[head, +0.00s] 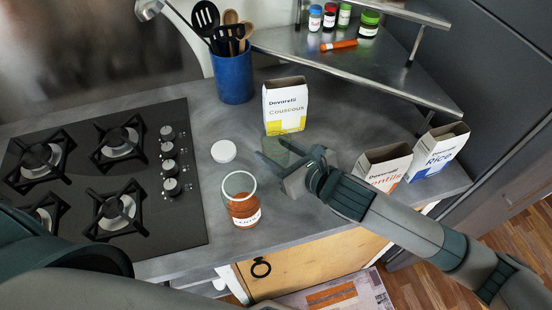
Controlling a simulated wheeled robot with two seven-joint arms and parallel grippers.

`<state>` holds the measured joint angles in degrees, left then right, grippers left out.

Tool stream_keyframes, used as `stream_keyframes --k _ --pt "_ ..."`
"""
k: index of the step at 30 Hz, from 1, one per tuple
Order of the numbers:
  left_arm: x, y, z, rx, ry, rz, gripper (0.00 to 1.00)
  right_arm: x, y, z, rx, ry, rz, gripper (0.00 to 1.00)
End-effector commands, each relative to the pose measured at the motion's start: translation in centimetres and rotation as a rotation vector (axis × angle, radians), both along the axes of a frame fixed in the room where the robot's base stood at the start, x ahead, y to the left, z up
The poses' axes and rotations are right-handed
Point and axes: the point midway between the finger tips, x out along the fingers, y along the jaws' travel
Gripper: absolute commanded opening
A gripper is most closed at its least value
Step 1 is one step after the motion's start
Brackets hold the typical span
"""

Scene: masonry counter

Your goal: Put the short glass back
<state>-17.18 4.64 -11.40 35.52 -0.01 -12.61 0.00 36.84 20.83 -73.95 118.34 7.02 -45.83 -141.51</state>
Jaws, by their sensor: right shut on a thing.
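My right gripper (273,150) reaches in from the lower right over the counter, just in front of the couscous box. It is shut on a small see-through greenish thing (281,152), which looks like the short glass. The gripper hides much of it, and I cannot tell whether it touches the counter. A clear jar (241,200) with reddish-brown contents and a label stands upright to the left of the gripper, near the counter's front edge. Part of my left arm shows at the lower left, but its gripper is out of view.
A white round lid (224,151) lies behind the jar. The couscous box (285,106), lentils box (386,168) and rice box (437,150) stand open. A blue utensil holder (233,76) stands behind. A metal corner shelf (400,75) holds spice jars. The stove (100,170) is left.

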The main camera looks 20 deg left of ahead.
Motion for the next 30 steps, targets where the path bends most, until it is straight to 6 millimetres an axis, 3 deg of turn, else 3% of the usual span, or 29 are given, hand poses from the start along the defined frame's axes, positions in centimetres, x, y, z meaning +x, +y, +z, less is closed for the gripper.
stream_keyframes --k 7,18,30 --pt "0.0 -0.1 0.2 -0.001 -0.001 0.000 0.31 0.0 0.0 -0.4 0.000 0.002 -0.002 0.15" --pt "0.0 -0.2 1.4 -0.002 -0.001 -0.001 0.31 0.0 0.0 -3.8 0.000 0.000 0.000 0.15" --pt "0.0 -0.2 1.2 -0.002 -0.001 -0.001 0.31 0.0 0.0 -4.2 -0.001 -0.001 0.000 0.15"
